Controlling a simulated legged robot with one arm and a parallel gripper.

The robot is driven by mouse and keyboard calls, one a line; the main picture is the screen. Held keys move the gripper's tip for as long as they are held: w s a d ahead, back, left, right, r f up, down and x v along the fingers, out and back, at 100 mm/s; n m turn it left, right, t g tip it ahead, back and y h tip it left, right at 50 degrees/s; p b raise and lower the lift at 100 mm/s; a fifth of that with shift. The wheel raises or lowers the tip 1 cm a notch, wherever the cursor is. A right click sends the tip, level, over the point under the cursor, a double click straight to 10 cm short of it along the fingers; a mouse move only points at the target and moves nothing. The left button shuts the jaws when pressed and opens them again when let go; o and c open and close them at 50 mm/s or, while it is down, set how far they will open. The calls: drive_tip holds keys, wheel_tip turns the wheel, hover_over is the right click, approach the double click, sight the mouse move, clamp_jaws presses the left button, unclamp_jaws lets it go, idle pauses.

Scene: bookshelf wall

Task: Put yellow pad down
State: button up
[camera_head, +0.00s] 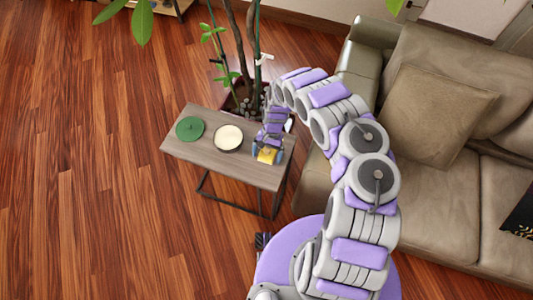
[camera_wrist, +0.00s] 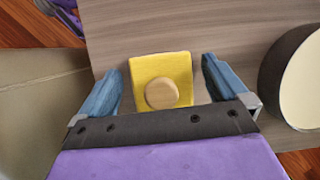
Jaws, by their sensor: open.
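The yellow pad (camera_wrist: 146,68) lies flat on the wooden side table (camera_wrist: 140,25), with a round tan knob (camera_wrist: 161,94) on its top. My gripper (camera_wrist: 164,85) is open, with one blue finger on each side of the pad and a visible gap at both sides. In the head view my gripper (camera_head: 268,154) is low over the right end of the table (camera_head: 230,167), and the yellow pad (camera_head: 266,156) shows between its fingers.
A dark-rimmed bowl with a cream inside (camera_head: 228,138) and a green round item (camera_head: 190,129) stand left on the table. A potted plant (camera_head: 246,90) is behind it. A sofa (camera_head: 440,190) is at the right. Open wooden floor (camera_head: 80,170) lies left.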

drive_tip(key=p+v, duration=0.2)
drive_tip(key=v, duration=1)
drive_tip(key=s+d+r+t+h, duration=0.1)
drive_tip(key=s+d+r, duration=0.25)
drive_tip(key=r, duration=0.55)
drive_tip(key=s+d+r, duration=0.2)
drive_tip(key=d+r, duration=0.3)
drive_tip(key=r, duration=0.4)
drive_tip(key=s+d+r+t+h, duration=0.15)
drive_tip(key=d+r, duration=0.25)
drive_tip(key=r, duration=0.5)
drive_tip(key=s+r+n, duration=0.1)
drive_tip(key=s+r, duration=0.2)
drive_tip(key=s, duration=0.6)
drive_tip(key=s+r+n, duration=0.1)
drive_tip(key=s+r, duration=0.3)
drive_tip(key=s, duration=0.6)
drive_tip(key=s+r+n, duration=0.1)
drive_tip(key=s+r, duration=0.3)
drive_tip(key=s, duration=0.6)
drive_tip(key=shift+r+y, duration=0.25)
drive_tip(key=shift+y, duration=0.2)
